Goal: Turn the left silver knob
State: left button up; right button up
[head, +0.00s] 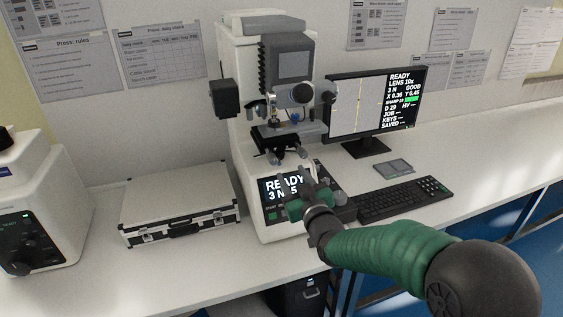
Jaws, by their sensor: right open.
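The hardness tester (244,110) stands at the middle of the bench. Two small silver knobs stick out below its dark stage (285,134): the left silver knob (273,158) and the right one (302,152). My right gripper (302,180) is open and empty. It is in front of the tester, below and to the right of the left knob, apart from it, and covers part of the lit READY panel (270,187). My left gripper is not in view.
A silver case (180,200) lies left of the tester, with another machine (35,205) at the far left. A monitor (375,108), keyboard (405,198) and small grey pad (394,167) are on the right.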

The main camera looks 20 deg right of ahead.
aim_at(273, 163)
jog(key=w+a, duration=0.1)
jog(key=w, duration=0.7)
jog(key=shift+a+p, duration=0.3)
jog(key=shift+s+a+r, duration=0.1)
jog(key=shift+a+r, duration=0.1)
jog(key=shift+c, duration=1)
jog(key=shift+s+a+r, duration=0.15)
jog(key=shift+a+r, duration=0.1)
jog(key=shift+a, duration=0.55)
jog(key=c, duration=0.5)
jog(key=shift+a, duration=0.1)
jog(key=shift+c, duration=1)
jog(key=shift+d+f, duration=0.2)
jog(key=shift+d, duration=0.3)
grip_shut()
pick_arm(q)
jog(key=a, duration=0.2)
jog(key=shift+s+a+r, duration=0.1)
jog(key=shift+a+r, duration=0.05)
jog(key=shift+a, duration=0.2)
pick_arm(e)
jog(key=shift+a, duration=0.25)
